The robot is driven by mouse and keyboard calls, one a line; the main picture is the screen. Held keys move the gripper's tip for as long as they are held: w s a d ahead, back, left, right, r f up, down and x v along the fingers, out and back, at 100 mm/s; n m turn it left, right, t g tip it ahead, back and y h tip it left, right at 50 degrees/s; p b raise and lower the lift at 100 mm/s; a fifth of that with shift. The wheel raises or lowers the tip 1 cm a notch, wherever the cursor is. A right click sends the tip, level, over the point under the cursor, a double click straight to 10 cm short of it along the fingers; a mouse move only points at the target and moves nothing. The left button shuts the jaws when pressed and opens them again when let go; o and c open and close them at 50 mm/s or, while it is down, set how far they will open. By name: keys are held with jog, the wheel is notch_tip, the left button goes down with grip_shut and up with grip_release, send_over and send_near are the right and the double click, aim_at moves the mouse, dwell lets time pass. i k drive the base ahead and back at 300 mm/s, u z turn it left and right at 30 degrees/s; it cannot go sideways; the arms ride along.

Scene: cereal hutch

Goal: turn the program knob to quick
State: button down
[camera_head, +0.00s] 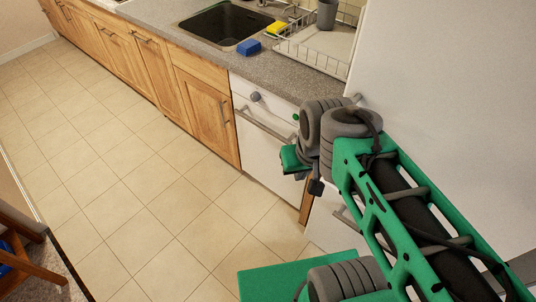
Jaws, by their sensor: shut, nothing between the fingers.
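The program knob (255,96) is a small grey-blue round knob at the left of the white dishwasher's (263,143) top panel. Its markings are too small to read, so I cannot tell which program it points to. A small green button or light (295,117) shows at the right of the same panel. My gripper (316,187) is dark and small, hanging below my grey wrist in front of the dishwasher's right side. It is shut and empty, to the right of and lower than the knob, apart from it.
A bar handle (265,123) sticks out below the panel. Above are the counter (275,74), a sink (225,25), a blue sponge (248,48), a yellow sponge (275,29) and a dish rack (316,45). A tall white cabinet or fridge (440,80) stands right. The tiled floor (150,190) is clear.

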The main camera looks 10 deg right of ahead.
aim_at(256, 96)
jog(key=k, duration=0.65)
jog(key=u, duration=0.7)
jog(key=i, duration=1.05)
jog(key=u, duration=0.8)
jog(key=i, duration=0.5)
jog(key=u, duration=0.15)
